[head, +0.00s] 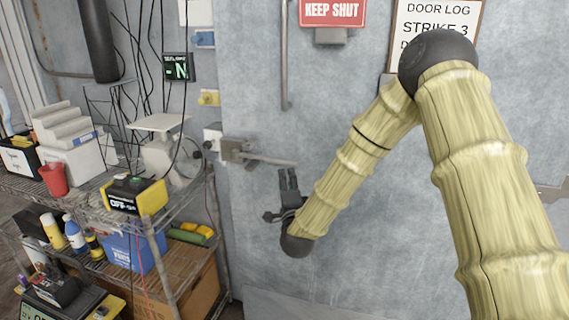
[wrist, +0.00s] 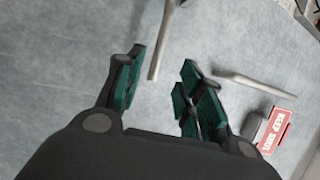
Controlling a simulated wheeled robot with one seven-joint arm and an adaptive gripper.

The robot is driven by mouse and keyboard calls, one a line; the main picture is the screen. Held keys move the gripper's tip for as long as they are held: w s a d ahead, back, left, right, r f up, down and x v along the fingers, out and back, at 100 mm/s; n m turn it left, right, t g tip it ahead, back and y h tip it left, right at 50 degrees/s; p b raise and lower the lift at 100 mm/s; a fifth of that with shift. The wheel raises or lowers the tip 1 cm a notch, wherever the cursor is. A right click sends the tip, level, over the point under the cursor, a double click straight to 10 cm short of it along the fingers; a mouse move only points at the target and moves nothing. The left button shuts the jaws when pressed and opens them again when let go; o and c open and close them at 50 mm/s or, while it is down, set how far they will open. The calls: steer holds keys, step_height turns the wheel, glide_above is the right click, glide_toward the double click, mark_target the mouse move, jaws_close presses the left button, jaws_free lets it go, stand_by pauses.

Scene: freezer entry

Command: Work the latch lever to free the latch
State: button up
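The latch (head: 232,150) is a grey metal block at the left edge of the grey door. Its lever (head: 268,159) is a bar pointing right and slightly down from it. In the wrist view the lever (wrist: 162,38) comes down from the top edge, its free end in the gap between my fingers. My gripper (head: 288,172) is just below the lever's free end, fingers pointing up. In the wrist view my gripper (wrist: 163,58) is open, with green pads apart and nothing held. I cannot tell how far the lever lies beyond the fingertips; no contact shows.
A vertical handle bar (head: 285,60) is above the lever; it also shows in the wrist view (wrist: 250,82). A red KEEP SHUT sign (head: 333,12) is higher up. A loaded wire shelf (head: 188,262) stands at left. The door below my gripper is bare.

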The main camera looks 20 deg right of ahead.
mark_target(284, 164)
steer(key=p+x, duration=0.3)
steer(key=x, duration=0.7)
steer(key=shift+p, duration=0.3)
jaws_close()
